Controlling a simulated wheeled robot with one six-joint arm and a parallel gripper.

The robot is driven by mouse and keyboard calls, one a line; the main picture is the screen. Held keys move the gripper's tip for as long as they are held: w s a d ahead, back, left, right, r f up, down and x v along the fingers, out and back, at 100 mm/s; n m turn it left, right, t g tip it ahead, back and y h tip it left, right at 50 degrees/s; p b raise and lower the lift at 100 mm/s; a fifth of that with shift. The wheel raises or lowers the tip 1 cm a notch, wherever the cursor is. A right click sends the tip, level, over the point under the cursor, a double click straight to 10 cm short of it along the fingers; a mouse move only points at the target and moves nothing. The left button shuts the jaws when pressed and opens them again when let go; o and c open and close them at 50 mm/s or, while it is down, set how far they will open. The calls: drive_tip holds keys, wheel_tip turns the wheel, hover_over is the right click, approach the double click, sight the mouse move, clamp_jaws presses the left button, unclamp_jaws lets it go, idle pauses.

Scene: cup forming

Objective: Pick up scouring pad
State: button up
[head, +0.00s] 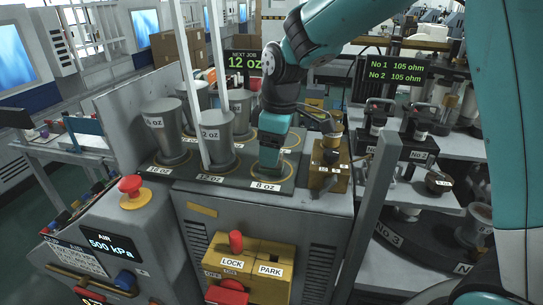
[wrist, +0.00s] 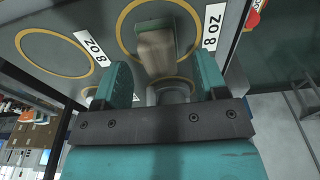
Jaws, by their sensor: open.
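A tan block with a green face, which looks like the scouring pad (wrist: 156,50), is in the wrist view within a yellow ring marked 8 OZ. My gripper (wrist: 164,66) is open, its two teal fingers apart on the left and right of the pad's near end. I see no contact between fingers and pad. In the head view my gripper (head: 270,158) points down over the 8 OZ spot at the front right of the dark platform. The pad is not clearly visible there; the gripper covers that spot.
Grey tapered cup forms (head: 219,140) stand on the platform (head: 213,179) left of my gripper, with upright pale posts close by. A brass fixture (head: 330,165) stands close on the right.

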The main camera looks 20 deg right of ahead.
drive_tip(key=shift+w+a+f, duration=0.1)
drive_tip(key=shift+f, duration=1.05)
drive_tip(key=c, duration=0.9)
wheel_tip(320, 180, up, 20)
drive_tip(key=b, duration=0.2)
